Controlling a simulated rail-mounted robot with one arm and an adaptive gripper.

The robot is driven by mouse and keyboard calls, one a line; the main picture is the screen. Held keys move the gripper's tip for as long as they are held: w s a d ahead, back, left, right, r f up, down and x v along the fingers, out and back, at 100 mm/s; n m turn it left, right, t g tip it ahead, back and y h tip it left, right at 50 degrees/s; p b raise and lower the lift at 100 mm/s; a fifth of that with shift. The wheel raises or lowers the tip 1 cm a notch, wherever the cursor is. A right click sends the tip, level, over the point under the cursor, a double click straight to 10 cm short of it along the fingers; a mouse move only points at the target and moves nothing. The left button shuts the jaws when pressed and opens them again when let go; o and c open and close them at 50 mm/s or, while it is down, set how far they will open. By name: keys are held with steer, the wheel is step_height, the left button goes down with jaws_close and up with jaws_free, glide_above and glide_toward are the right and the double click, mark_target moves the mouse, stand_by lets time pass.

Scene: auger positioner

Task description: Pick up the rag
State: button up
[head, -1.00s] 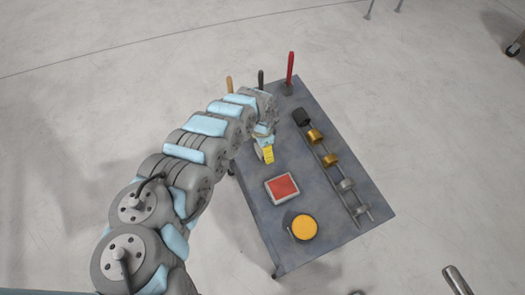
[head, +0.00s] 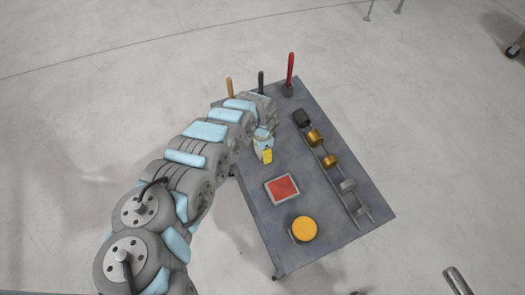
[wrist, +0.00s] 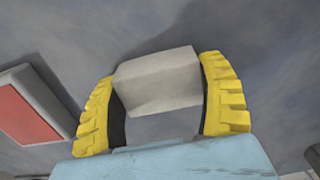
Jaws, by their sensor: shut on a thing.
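In the wrist view a pale grey, block-shaped thing, apparently the folded rag (wrist: 157,86), sits between the two yellow fingers of my gripper (wrist: 160,68). The fingers are shut on its two sides, and its far edge sticks out past them. A dark shadow lies on the grey surface behind it. In the head view my gripper (head: 265,155) is over the left part of the grey table (head: 335,215). There the rag is hidden or too small to make out. I cannot tell whether it touches the table.
A rack with metal pieces (head: 330,160) runs along the right side. Upright handles, one red (head: 290,69), stand at the far edge.

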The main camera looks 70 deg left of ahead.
steer(key=shift+r, duration=0.1)
steer(key=shift+a+r+p, duration=0.1)
steer(key=shift+r+p, duration=0.25)
steer(key=shift+r, duration=0.55)
steer(key=s+d+r+p, duration=0.3)
steer(key=d+r+p, duration=0.8)
steer(key=d+p, duration=0.2)
steer(key=shift+s+d+p, duration=0.2)
steer(key=shift+s+p, duration=0.15)
steer(key=shift+p, duration=0.6)
steer(key=shift+d, duration=0.1)
